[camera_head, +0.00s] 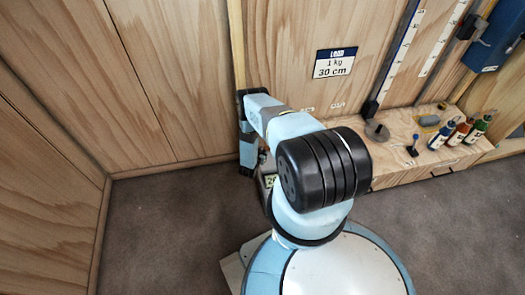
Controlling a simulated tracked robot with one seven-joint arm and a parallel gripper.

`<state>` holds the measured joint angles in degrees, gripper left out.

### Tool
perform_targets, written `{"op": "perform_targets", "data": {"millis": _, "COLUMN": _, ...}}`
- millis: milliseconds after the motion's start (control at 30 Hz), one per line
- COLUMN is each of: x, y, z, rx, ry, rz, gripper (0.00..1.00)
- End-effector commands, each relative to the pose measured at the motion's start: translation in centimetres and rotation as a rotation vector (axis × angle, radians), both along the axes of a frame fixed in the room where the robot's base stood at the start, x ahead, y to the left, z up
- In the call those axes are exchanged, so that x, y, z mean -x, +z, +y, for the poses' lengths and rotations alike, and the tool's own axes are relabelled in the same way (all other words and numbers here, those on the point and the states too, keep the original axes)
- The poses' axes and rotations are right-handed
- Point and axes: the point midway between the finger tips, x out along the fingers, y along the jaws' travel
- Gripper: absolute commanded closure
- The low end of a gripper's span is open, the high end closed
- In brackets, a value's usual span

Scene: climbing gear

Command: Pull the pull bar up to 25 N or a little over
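My pale blue arm with a large black ringed joint fills the middle of the view and reaches toward the wooden wall. The fingers of my gripper do not show; they are hidden behind the arm or out of sight. I cannot make out the pull bar, and what my gripper holds cannot be told. A small pale readout (270,181) with dark digits shows just left of the black joint. It is mostly covered by my arm, and only what looks like a leading 2 can be seen.
A sign (335,63) reading 1 kg, 30 cm hangs on the wall. A low wooden bench (400,170) at the right carries several bottles (463,131), a grey disc (376,131) and a blue-topped peg (413,144). Dark floor (165,235) at the left is clear.

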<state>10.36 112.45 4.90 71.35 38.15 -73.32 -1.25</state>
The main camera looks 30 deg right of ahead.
Motion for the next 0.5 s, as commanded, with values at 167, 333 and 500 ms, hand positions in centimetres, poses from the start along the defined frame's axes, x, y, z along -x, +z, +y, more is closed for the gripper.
{"op": "perform_targets", "data": {"millis": 167, "x": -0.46, "y": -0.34, "z": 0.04, "rx": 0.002, "ry": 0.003, "rz": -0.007, "gripper": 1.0}}
{"op": "perform_targets", "data": {"millis": 333, "x": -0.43, "y": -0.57, "z": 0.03, "rx": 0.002, "ry": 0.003, "rz": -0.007, "gripper": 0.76}}
{"op": "perform_targets", "data": {"millis": 500, "x": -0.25, "y": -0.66, "z": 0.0, "rx": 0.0, "ry": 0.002, "rz": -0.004, "gripper": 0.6}}
